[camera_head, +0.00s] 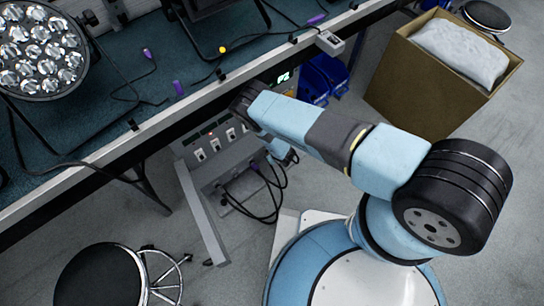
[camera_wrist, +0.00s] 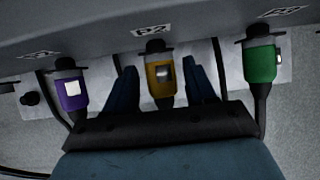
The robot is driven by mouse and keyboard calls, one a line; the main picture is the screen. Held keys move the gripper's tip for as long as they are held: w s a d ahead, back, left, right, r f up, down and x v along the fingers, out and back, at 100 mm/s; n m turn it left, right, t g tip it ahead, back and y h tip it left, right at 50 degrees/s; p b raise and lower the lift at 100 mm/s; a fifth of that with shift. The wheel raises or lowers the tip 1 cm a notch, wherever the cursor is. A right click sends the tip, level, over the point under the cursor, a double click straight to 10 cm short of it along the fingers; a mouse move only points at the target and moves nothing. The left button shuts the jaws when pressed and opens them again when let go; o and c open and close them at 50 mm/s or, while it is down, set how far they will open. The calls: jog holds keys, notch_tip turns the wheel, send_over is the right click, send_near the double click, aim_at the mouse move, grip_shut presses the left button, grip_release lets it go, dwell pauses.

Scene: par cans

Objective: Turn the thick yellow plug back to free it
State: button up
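The thick yellow plug (camera_wrist: 153,88) sits upright in the middle socket of a grey panel (camera_wrist: 100,30), under a label reading P2, in the wrist view. My gripper (camera_wrist: 162,76) is open, with one dark blue finger on each side of the yellow plug. A gap shows between each finger and the plug, so it does not look gripped. In the head view my gripper (camera_head: 285,152) is at the grey unit under the bench, and the yellow plug cannot be made out there.
A purple plug (camera_wrist: 71,96) is left of the yellow one and a green plug (camera_wrist: 260,66) right, both close to my fingers. Dark cables (camera_head: 262,205) hang below the unit. A stool (camera_head: 103,277), a cardboard box (camera_head: 425,85) and the bench edge (camera_head: 110,152) stand around.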

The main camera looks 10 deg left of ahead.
jog(key=shift+o, duration=0.8)
jog(key=shift+d+r, duration=0.1)
jog(key=v, duration=1.3)
jog(key=shift+s+r, duration=0.15)
